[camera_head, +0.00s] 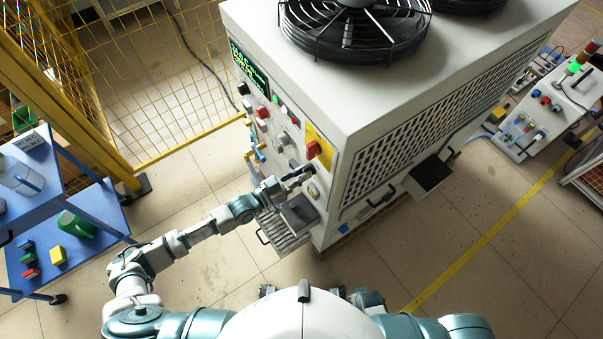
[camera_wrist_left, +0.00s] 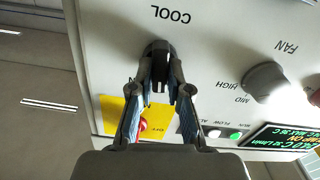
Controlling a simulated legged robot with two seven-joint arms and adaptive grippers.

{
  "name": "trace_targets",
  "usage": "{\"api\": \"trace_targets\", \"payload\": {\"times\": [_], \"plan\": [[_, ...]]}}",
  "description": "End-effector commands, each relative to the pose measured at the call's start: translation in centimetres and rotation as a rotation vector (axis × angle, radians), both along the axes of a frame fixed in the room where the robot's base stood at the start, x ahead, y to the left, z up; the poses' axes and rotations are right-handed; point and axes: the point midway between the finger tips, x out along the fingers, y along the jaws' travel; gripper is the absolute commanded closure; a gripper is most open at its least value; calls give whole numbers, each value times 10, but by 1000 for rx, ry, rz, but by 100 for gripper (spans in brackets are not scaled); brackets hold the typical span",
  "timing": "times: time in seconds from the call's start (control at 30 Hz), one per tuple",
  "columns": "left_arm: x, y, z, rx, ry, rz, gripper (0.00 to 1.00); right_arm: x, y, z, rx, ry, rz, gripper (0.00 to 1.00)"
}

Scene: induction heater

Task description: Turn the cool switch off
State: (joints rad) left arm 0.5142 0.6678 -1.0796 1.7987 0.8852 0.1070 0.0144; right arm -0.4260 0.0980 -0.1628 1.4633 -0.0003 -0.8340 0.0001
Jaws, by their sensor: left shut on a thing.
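The cool switch (camera_wrist_left: 158,50) is a dark knob beside the printed word COOL on the white front panel of the heater. In the wrist view, which shows the panel upside down, my left gripper (camera_wrist_left: 162,84) has its two fingers on either side of this knob, shut on it. The fingertips cover part of the knob, so its exact setting is hard to read. In the head view my left gripper (camera_head: 302,173) reaches the right part of the heater's front panel. My right gripper is not in view.
A red knob on a yellow plate (camera_head: 318,138) sits close to my left gripper. A fan knob (camera_wrist_left: 265,82) and a lit display (camera_head: 250,70) are on the same panel. A blue shelf cart (camera_head: 100,205) stands at left, with clear floor between.

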Motion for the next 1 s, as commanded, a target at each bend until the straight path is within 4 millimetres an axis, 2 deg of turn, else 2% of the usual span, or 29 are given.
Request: {"api": "trace_targets", "payload": {"times": [0.17,0.2,0.27,0.3,0.67,0.77,1.0], "plan": [[2,2,1,1,-4,4,100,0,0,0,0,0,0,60],[2,2,1,1,-4,4,76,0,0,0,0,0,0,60],[2,2,1,1,-4,3,61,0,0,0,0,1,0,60],[2,1,1,1,-4,3,58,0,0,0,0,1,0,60],[-3,6,0,3,-3,2,58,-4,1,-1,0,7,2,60],[-12,19,-1,5,-1,2,58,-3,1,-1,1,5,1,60],[-43,64,-2,5,0,3,58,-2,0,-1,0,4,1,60]]}}
